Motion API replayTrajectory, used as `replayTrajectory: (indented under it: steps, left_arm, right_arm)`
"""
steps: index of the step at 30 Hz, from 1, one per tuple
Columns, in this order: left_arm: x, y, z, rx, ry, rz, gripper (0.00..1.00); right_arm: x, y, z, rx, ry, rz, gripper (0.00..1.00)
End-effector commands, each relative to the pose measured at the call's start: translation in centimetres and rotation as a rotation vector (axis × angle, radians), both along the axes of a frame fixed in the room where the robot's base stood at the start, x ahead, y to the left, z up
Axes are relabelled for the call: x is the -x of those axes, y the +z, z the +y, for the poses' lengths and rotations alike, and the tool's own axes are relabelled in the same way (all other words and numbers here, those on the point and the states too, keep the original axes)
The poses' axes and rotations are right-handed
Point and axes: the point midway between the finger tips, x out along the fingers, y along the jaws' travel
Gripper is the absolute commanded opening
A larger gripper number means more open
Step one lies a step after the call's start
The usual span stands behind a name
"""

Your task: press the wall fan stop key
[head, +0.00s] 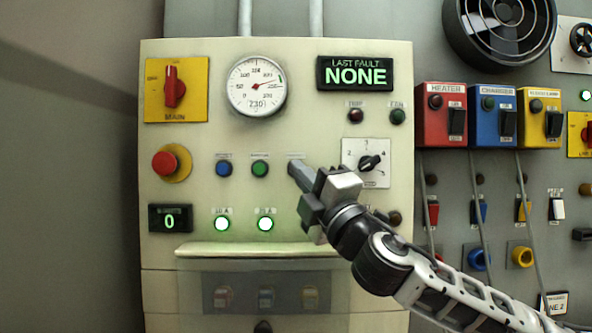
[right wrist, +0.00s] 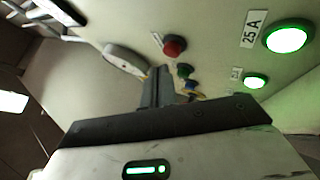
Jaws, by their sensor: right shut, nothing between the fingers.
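The wall fan (head: 499,25) is a dark round grille at the top right in the head view. A row on the cream panel (head: 330,225) holds a blue button (head: 224,169), a green button (head: 260,169) and, in the right wrist view, a red button (right wrist: 174,46). I cannot read which key is the fan stop. My right gripper (head: 296,170) is shut and empty, its tip in front of the row's right end, hiding the red button in the head view. In the right wrist view the fingertips (right wrist: 160,72) are close to the red button; contact cannot be told. My left gripper is not in view.
A red mushroom button (head: 165,163), a red rotary switch (head: 173,86) and a gauge (head: 256,86) surround the row. A selector knob (head: 370,163) is just right of my gripper. A ledge (head: 258,250) juts out below two lit green buttons (head: 222,224).

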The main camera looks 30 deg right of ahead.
Motion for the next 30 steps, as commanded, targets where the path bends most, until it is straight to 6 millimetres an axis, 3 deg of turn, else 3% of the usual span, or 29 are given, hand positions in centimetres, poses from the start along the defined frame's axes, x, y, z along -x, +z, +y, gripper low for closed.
replayTrajectory:
  steps: [8,21,30]
  left_arm:
    - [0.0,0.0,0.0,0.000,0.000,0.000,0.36]
    - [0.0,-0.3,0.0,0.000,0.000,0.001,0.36]
    - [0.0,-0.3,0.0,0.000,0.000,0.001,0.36]
  right_arm:
    - [0.3,0.0,0.2,0.000,0.000,0.000,0.00]
    - [3.8,0.0,2.4,0.001,0.000,-0.001,0.00]
    - [4.3,0.0,2.6,0.000,-0.001,0.000,0.00]
